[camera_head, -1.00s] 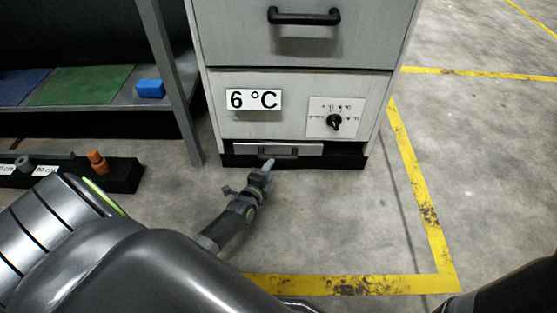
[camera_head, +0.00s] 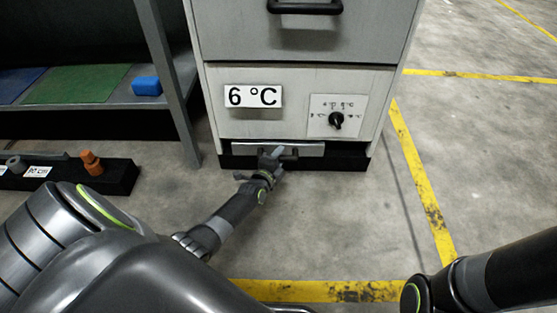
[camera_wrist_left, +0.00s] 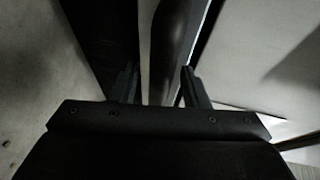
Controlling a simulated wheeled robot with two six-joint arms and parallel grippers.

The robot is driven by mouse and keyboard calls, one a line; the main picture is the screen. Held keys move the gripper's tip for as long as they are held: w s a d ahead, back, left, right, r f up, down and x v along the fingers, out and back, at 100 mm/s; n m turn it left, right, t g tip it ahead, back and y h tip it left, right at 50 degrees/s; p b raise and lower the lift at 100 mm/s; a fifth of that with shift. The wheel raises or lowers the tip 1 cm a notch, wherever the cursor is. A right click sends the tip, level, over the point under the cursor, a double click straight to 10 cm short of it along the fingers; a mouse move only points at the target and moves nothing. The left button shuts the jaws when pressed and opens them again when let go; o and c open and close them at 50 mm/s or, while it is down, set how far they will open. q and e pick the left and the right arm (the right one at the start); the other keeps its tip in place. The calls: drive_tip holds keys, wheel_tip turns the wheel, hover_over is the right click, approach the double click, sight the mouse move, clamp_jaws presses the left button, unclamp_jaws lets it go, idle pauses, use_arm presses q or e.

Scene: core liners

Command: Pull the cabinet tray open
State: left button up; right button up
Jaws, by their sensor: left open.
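The cabinet tray (camera_head: 313,149) is a narrow grey front at the foot of the cabinet, under the 6 °C label, with a small dark handle (camera_head: 289,154). My left gripper (camera_head: 272,157) is open at the tray's handle, in front of the left part of the tray and partly covering it. In the left wrist view the two fingers (camera_wrist_left: 158,85) stand apart, with a smooth grey bar-like surface between them. That view is dark, and I cannot tell whether the fingers touch the handle.
The cabinet (camera_head: 300,100) has a dial panel (camera_head: 337,117) and an upper drawer with a black handle (camera_head: 305,7). A shelf with a blue block (camera_head: 146,85) stands left. A black rack (camera_head: 115,178) with an orange piece (camera_head: 91,163) lies lower left. Floor in front is clear.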

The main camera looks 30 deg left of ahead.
use_arm(q)
clamp_jaws()
drive_tip(key=shift+s+d, duration=0.1)
drive_tip(key=shift+s, duration=0.1)
